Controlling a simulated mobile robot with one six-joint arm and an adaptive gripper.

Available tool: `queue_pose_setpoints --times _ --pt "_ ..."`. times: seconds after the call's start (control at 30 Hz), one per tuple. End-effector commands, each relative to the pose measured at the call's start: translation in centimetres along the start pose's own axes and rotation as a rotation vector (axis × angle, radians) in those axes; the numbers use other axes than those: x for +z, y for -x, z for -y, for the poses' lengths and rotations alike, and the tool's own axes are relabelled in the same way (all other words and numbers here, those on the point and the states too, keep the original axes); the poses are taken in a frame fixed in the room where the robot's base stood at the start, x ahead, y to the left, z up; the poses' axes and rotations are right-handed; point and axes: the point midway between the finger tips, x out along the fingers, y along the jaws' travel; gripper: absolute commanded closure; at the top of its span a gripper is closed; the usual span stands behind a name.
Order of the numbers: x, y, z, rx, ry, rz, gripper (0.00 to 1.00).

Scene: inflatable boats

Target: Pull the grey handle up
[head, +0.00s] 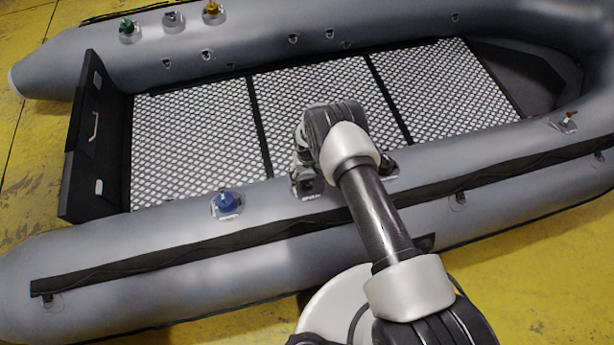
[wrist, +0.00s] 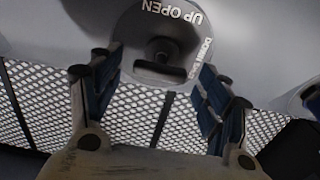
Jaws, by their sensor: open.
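In the wrist view my gripper (wrist: 158,66) is open, one blue-padded finger on each side of a dark grey handle (wrist: 162,52). The handle stands on a round grey plate (wrist: 132,32) printed "UP OPEN" and "DOWN", the rest of that lettering being partly covered. The handle lies between the fingers, and I see gaps on both sides. I cannot tell how high the fingertips are above the plate. In the head view my gripper (head: 345,172) is over the near tube of the boat, and my arm hides the handle.
Green (head: 129,29), grey (head: 172,20) and orange (head: 212,11) valves sit on the far tube. A patterned floor (head: 190,125) lies between.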

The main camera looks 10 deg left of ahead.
Motion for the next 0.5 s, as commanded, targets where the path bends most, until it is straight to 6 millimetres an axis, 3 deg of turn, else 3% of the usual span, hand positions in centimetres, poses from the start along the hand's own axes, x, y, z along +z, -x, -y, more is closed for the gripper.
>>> queue_pose_setpoints --times 0.1,0.5 --pt "-0.01 0.04 0.00 0.000 0.000 0.000 0.30" --pt "-0.01 0.06 0.00 0.000 0.000 0.000 0.57"
